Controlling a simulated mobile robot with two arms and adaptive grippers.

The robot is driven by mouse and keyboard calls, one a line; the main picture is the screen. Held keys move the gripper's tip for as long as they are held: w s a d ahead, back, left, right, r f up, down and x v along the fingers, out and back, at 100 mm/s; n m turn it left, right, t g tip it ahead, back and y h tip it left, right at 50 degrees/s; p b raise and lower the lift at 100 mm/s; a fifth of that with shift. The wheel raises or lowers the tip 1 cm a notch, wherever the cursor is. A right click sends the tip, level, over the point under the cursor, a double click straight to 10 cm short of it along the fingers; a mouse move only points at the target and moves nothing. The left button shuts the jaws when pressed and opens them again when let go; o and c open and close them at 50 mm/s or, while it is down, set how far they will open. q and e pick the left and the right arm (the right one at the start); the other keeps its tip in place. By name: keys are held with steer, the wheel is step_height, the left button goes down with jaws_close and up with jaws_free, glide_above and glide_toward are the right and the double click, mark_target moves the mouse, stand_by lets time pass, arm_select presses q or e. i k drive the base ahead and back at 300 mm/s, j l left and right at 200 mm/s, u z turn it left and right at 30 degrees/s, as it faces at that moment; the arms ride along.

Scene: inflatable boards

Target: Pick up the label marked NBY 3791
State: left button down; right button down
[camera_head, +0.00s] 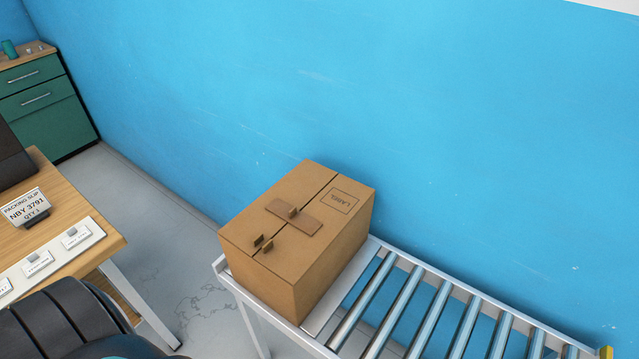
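A packing slip sign (25,207) reading "NBY 3791" and "QTY 3" stands on the wooden desk (105,208) at the left. In front of it a white strip (60,246) holds several small white labels, each with a grey piece on top. One label (76,237) is at the strip's right end, another (38,264) is nearer the middle, and a third (4,287) is cut by the left edge. Their print is too small to read, so I cannot tell which is marked NBY 3791. Neither of my grippers is in view.
A closed cardboard box (265,265) with a printed "LABEL" outline on top sits on a roller conveyor (405,308). Bare floor (185,260) lies between desk and conveyor. A green drawer cabinet (45,110) stands at the back left, by the blue wall (400,100).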

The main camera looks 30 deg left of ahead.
mark_target(75, 237)
steer(key=u, duration=2.75)
